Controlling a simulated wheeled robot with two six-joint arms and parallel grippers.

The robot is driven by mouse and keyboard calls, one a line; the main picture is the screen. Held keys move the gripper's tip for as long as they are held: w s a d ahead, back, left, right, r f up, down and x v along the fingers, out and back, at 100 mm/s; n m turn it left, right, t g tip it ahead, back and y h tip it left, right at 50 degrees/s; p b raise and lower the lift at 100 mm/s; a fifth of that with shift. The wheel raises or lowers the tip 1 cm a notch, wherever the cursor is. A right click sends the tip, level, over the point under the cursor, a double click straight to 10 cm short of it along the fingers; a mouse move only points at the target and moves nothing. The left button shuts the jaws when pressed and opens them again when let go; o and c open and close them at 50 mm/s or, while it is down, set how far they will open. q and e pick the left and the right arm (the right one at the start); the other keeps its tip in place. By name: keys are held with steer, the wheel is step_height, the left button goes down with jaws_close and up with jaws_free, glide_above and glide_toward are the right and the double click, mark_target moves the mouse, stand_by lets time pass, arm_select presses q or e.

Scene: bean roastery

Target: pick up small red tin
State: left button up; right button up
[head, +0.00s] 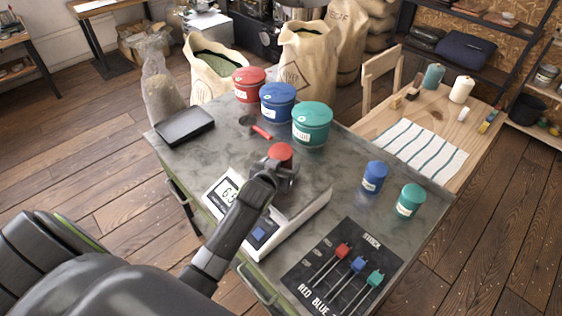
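The small red tin (280,151) is near the middle of the grey worktop in the head view, just beyond my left gripper (283,170). Its red lid shows, while its lower body is hidden behind the gripper. The dark fingers are at the tin and overlap it in the picture. I cannot tell whether they are closed on it, or whether the tin rests on something. My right gripper is not in view.
A scale (301,222) lies under my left arm. Small blue (374,177) and green (409,201) tins stand to the right. Large red (249,84), blue (277,100) and green (312,124) tins stand behind.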

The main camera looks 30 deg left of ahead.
mark_target(282, 151)
arm_select(q)
steer(key=c, duration=0.8)
step_height(282, 151, up, 10)
steer(key=shift+d+r+b, duration=0.1)
steer(key=shift+r+b, duration=0.05)
steer(key=shift+b, duration=0.75)
steer(key=shift+c, duration=0.2)
steer(key=s+d+r+m+h+b, duration=0.1)
steer(key=s+d+r+b, duration=0.5)
steer(key=r, duration=0.4)
steer(key=shift+s+d+r+h, duration=0.15)
steer(key=shift+s+d+h, duration=0.15)
steer(key=shift+s+d, duration=0.7)
steer(key=shift+w+d, duration=0.25)
steer(key=shift+w, duration=0.05)
